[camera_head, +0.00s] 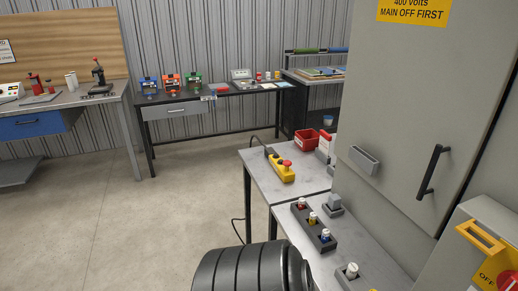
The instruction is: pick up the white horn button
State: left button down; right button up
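A small white-topped piece (352,270) stands upright in a dark grey block near the bottom edge, on the near grey table (283,217). It may be the white horn button, but it is too small to tell. A dark holder (318,236) behind it carries small pieces with red, yellow and blue parts and pale tops. Neither of my grippers shows, so nothing is seen touching these pieces.
A yellow pendant box with a red button (285,166) lies on the table behind, near a red bin (306,140). A tall grey cabinet (395,110) bounds the right side. Workbenches line the back wall. The concrete floor (140,220) at left is clear.

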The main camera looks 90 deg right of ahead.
aim_at(352, 269)
jog(key=z, duration=3.55)
